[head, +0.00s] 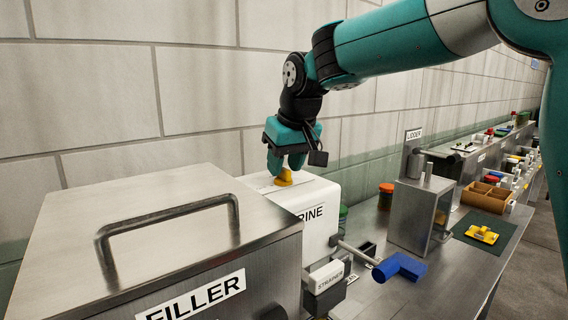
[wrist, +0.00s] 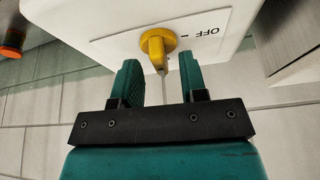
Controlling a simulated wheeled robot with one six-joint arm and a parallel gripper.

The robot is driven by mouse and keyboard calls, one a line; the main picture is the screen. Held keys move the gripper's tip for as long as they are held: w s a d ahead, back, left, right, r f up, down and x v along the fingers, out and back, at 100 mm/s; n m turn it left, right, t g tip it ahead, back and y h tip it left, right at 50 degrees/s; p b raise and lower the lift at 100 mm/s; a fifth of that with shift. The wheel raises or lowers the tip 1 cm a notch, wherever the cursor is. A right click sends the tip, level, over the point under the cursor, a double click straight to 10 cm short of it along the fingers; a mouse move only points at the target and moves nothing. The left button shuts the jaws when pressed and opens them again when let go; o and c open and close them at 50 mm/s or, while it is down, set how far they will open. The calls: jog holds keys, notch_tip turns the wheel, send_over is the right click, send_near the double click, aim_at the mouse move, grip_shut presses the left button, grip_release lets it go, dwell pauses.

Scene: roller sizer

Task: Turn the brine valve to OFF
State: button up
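The brine valve is a yellow knob (head: 283,177) on top of the white box marked "BRINE" (head: 322,240). In the wrist view the yellow knob (wrist: 157,44) sits on a white plate, with the word "OFF" (wrist: 207,31) and a short mark to its right. The knob's narrow handle points down in that picture, toward my gripper, not at the word. My gripper (head: 287,168) is above the box, pointing down at the knob. In the wrist view its two green fingers (wrist: 164,85) are apart with nothing held between them, and the handle's tip lies near the gap.
A steel box marked "FILLER" (head: 150,235) with a raised handle (head: 165,220) stands in front at left. A blue handle (head: 400,267) and the "STRAINER" block (head: 327,277) are right of the brine box. The lidder (head: 414,215) stands farther right. A tiled wall is behind.

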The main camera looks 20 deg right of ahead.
jog(key=shift+w+a+f, duration=0.1)
jog(key=shift+w+f, duration=0.1)
jog(key=shift+f, duration=0.25)
grip_shut()
